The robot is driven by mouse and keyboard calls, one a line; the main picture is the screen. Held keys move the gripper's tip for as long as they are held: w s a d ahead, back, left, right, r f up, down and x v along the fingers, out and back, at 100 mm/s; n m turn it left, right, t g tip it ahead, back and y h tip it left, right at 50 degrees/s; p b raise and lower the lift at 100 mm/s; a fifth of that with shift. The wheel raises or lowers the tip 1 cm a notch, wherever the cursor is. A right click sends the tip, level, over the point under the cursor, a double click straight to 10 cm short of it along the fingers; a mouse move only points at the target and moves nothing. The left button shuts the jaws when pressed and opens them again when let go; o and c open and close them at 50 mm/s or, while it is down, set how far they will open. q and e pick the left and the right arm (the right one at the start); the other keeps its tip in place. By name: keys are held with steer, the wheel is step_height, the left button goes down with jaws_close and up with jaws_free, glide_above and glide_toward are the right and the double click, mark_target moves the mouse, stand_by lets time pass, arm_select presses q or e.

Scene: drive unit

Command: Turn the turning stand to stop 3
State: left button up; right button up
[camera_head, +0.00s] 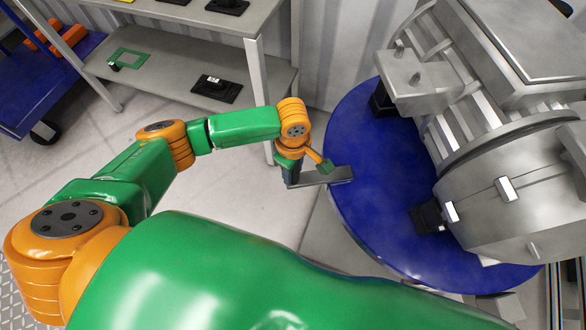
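The turning stand is a round blue disc (372,168) at the right. A large grey drive unit (500,190) lies on it, held on dark supports. A flat grey bar (338,175) sticks out to the left from the disc's rim. My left gripper (308,172) is at the outer part of this bar, pointing down. Its fingers are close to the bar and partly overlap it in the picture. I cannot tell whether they grip it. No stop marks or numbers can be made out. My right gripper is not in view.
A grey shelf rack (175,72) stands behind my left arm, with a green frame (128,58) and a black fixture (216,88) on its lower shelf. A blue cart (45,85) with orange parts is at the upper left. Pale floor shows between.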

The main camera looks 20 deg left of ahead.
arm_select(q)
jaws_close()
stand_by(1.1)
